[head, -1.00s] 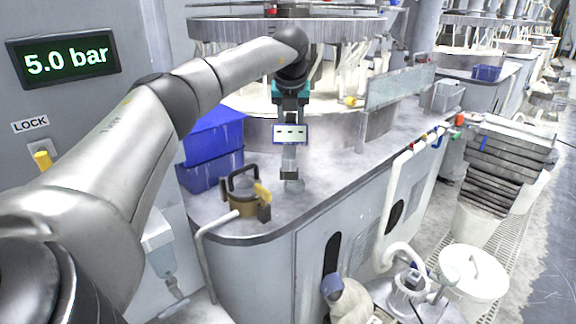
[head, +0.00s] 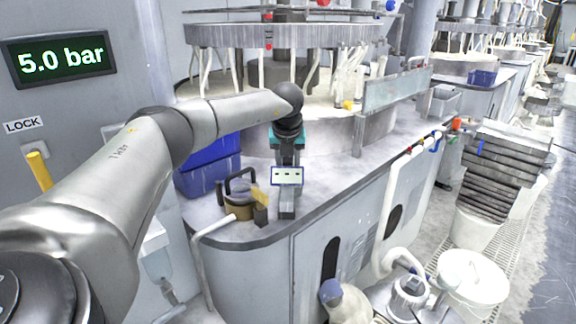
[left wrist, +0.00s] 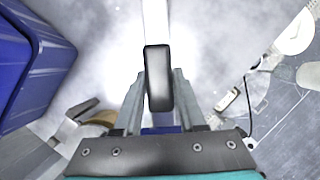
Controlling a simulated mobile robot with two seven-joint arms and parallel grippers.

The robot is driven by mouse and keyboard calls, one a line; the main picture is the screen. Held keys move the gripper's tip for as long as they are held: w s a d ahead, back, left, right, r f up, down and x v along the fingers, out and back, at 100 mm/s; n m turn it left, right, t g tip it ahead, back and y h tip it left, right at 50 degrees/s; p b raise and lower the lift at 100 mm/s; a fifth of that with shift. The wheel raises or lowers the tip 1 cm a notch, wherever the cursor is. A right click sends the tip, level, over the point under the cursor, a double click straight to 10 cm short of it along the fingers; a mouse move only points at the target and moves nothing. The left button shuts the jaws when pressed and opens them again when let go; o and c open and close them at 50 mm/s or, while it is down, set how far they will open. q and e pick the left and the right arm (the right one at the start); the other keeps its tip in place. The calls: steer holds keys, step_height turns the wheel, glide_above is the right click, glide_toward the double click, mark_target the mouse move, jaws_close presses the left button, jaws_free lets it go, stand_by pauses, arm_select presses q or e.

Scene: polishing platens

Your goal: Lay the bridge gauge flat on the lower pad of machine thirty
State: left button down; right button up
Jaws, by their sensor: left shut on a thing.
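My left gripper (head: 288,207) hangs over the front counter of the near machine, right of a brass-coloured pot. In the left wrist view its fingers (left wrist: 158,103) are shut on a dark grip (left wrist: 158,80), with a pale bar (left wrist: 156,22) running ahead of it. I take this to be the bridge gauge; in the head view I cannot make it out clearly. The near machine has a large raised upper plate (head: 285,36) over a round lower basin (head: 330,128); the pad surface inside is largely hidden. No machine number is readable. My right gripper is not in view.
A blue bin (head: 205,178) stands left of the gripper. The brass-coloured pot (head: 238,208) with a black handle sits near the counter's front edge. A clear splash panel (head: 396,88) rises at the basin's right. Stacked grey trays (head: 497,165) and a white lidded bucket (head: 472,277) stand right.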

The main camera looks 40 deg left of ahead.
arm_select(q)
steer(key=shift+c, duration=2.4)
jaws_free()
steer(key=p+v, duration=0.1)
steer(key=v, duration=1.1)
steer(key=shift+w+r, duration=0.1)
